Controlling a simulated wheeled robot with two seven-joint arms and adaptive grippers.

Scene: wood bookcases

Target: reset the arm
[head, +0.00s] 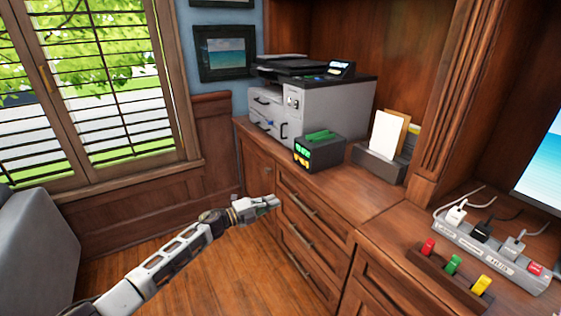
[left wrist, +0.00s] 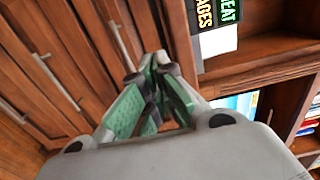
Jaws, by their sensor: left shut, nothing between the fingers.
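My left gripper (head: 272,201) reaches in from the left in the head view, in front of the wooden drawer fronts and below the counter top. In the left wrist view its green-padded fingers (left wrist: 155,75) are shut with nothing between them. My left arm stretches out above the wood floor. My right gripper shows in neither view.
A printer (head: 320,105), a dark box with a green top (head: 319,150) and a paper holder (head: 380,165) stand on the counter (head: 345,198). A power strip (head: 490,250) lies at the right. A grey chair (head: 38,245) is at the left. The floor (head: 215,270) is clear.

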